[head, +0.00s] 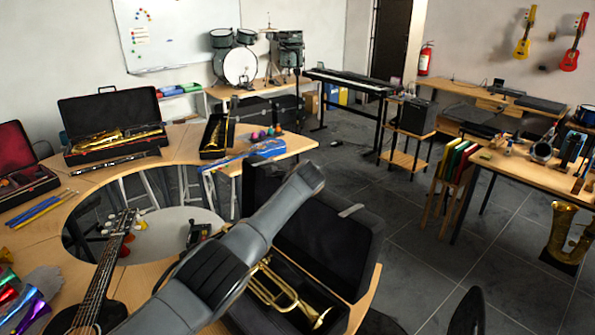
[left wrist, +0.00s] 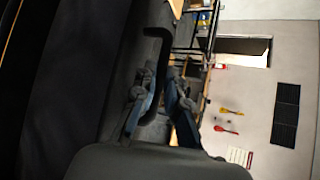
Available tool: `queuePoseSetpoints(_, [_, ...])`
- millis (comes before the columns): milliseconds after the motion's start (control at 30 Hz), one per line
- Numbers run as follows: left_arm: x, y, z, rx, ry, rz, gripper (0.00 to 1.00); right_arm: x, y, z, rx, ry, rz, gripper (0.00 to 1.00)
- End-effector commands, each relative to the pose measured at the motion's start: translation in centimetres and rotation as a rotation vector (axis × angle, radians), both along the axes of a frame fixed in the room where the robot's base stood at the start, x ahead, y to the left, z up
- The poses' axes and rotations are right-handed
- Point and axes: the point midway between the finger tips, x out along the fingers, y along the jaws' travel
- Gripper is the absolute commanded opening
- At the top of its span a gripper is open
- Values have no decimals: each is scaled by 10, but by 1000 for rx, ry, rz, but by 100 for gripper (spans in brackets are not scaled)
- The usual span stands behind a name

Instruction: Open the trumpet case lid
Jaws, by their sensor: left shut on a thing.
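The black trumpet case (head: 345,318) lies at the bottom centre of the head view. A brass trumpet (head: 275,292) shows inside it. Its dark lid (head: 330,240) stands raised and tilted at the far right side of the case. My left arm crosses in front of the case, and its fingers cannot be made out in the head view. In the left wrist view, my left gripper (left wrist: 160,100) is shut on a dark, curved handle-like part (left wrist: 158,38) beside a large black surface. This seems to be part of the case lid. My right gripper is not seen.
Grey floor (head: 420,250) is open right of the trumpet case.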

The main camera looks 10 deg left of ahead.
Motion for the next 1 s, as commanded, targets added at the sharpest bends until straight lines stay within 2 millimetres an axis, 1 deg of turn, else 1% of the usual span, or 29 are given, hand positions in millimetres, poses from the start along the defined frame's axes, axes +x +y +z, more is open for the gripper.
queuePoseSetpoints(33, [2,-2,9,6,-8,-4,0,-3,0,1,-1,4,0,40])
queuePoseSetpoints(233, [1,-5,8,13,0,-4,0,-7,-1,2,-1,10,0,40])
queuePoseSetpoints(533, [2,-6,8,13,-1,-6,0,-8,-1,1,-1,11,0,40])
queuePoseSetpoints(567, [2,-6,9,13,-2,-6,14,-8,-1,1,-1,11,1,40])
queuePoseSetpoints(600, [2,-6,9,12,-2,-6,22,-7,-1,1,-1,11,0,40])
queuePoseSetpoints(667, [2,-6,8,12,-1,-6,34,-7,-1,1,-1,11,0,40])
queuePoseSetpoints(867, [1,-5,4,12,6,-4,34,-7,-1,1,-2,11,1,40])
queuePoseSetpoints(1000, [0,-5,3,12,9,-3,34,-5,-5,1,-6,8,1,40])
